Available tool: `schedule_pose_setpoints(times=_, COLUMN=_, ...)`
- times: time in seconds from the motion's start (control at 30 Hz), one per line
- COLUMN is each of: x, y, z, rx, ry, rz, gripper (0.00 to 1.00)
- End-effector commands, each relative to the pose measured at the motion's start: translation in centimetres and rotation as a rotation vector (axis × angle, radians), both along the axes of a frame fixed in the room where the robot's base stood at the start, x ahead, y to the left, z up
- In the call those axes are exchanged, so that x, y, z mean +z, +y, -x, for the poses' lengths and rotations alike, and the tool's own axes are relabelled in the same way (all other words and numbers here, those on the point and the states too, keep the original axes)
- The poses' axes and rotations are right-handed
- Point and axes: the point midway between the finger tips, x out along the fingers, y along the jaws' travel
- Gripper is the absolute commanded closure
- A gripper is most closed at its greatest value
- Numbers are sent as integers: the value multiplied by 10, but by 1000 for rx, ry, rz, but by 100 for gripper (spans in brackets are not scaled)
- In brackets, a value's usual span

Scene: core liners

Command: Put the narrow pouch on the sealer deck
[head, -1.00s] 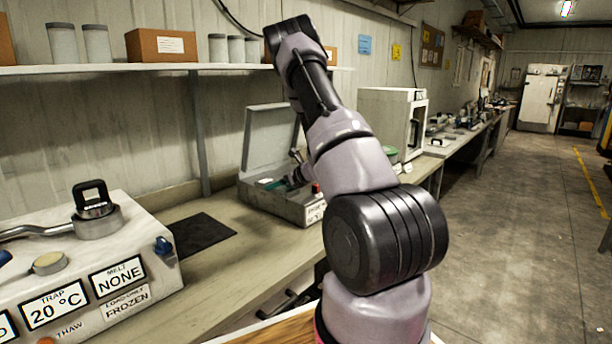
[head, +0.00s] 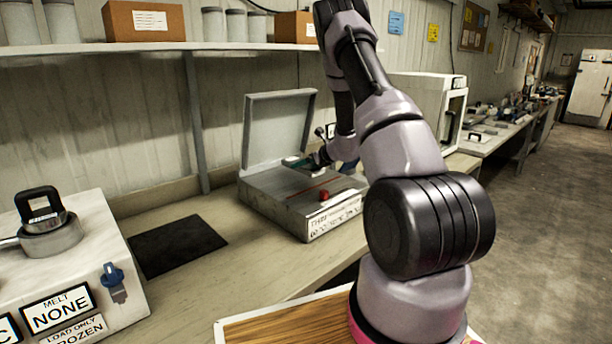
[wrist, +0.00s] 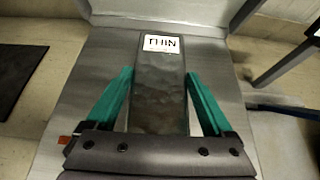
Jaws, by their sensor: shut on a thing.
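The narrow pouch (wrist: 158,95) is a dark grey, cloudy strip with a white THIN label at its far end. In the wrist view it lies lengthwise between the two green fingers of my gripper (wrist: 158,73), which is shut on it. The sealer is a grey box with its lid (head: 278,130) raised; its deck (head: 285,188) is flat and grey. In the head view my gripper (head: 303,162) is over the back right part of the deck, near the lid. I cannot tell whether the pouch touches the deck.
A red knob (head: 323,195) sits near the sealer's front. A black mat (head: 180,246) lies left of it on the bench, beside a white unit (head: 70,265) with labels. A white cabinet (head: 432,100) stands behind my arm. A shelf (head: 150,47) runs above.

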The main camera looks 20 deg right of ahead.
Motion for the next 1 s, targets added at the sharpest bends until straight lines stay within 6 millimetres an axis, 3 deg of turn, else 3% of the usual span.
schedule_pose_setpoints(times=0.4, x=-45, y=0, z=0, rx=-2, ry=0, rz=-1, gripper=84)
schedule_pose_setpoints(times=0.73, x=-47, y=0, z=0, rx=-1, ry=-1, rz=0, gripper=84)
schedule_pose_setpoints(times=0.77, x=-47, y=0, z=0, rx=-1, ry=-1, rz=0, gripper=6)
schedule_pose_setpoints(times=0.8, x=-47, y=0, z=0, rx=-1, ry=-1, rz=0, gripper=0)
schedule_pose_setpoints(times=1.0, x=-47, y=0, z=0, rx=-1, ry=-1, rz=0, gripper=0)
